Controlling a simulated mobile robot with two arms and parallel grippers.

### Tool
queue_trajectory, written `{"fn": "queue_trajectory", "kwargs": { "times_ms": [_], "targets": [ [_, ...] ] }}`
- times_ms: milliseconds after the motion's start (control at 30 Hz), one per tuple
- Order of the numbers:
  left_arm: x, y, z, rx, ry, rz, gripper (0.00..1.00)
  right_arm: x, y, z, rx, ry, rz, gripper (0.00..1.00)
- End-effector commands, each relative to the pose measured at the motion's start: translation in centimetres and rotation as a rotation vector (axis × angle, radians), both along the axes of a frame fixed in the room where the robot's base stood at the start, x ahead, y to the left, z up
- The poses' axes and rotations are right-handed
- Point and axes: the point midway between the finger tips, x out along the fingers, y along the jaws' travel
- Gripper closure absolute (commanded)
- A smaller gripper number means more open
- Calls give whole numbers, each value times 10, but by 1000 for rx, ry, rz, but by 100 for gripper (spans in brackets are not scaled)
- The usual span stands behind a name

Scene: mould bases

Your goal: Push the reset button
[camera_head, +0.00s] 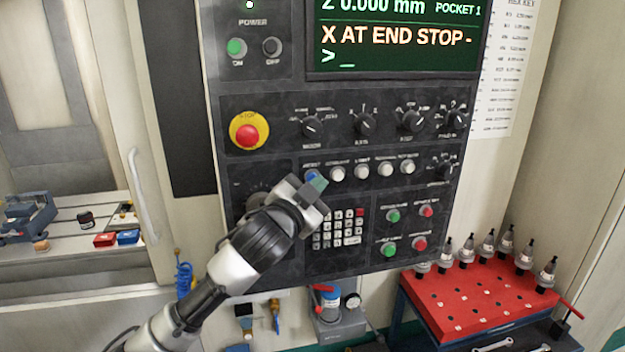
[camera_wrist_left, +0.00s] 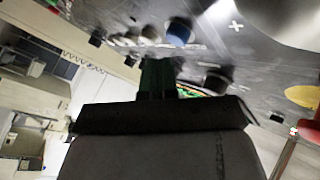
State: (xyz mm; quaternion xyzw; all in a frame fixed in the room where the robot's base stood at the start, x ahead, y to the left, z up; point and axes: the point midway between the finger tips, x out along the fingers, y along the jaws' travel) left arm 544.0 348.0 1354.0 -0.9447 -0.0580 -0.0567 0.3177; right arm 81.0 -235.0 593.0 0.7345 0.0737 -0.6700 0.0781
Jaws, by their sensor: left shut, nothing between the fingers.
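The blue reset button (camera_head: 311,176) is at the left end of a row of buttons on the dark control panel (camera_head: 285,95). In the head view my left gripper (camera_head: 318,184) is right at it and partly covers it. The fingers are shut and empty. In the left wrist view the blue button (camera_wrist_left: 179,32) shows just beyond and a little right of the dark fingertips (camera_wrist_left: 158,66), with a small gap in the picture. I cannot tell whether they touch. The button's label is too blurred to read surely. My right gripper is not in view.
Several white buttons (camera_head: 362,171) continue the row to the right. A red stop button (camera_head: 247,135) on yellow, rotary knobs (camera_head: 312,126) and a keypad (camera_head: 338,230) are close by. The screen (camera_head: 395,40) reads "X AT END STOP". A red tool cart (camera_head: 470,305) stands lower right.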

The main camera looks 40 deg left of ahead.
Motion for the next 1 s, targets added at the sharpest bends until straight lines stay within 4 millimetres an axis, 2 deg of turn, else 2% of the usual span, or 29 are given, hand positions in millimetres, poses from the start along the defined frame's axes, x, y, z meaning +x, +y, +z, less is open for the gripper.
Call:
{"fn": "queue_trajectory", "kwargs": {
  "times_ms": [1000],
  "targets": [
    [6,7,0,0,0,0,100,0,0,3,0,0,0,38]
  ]
}}
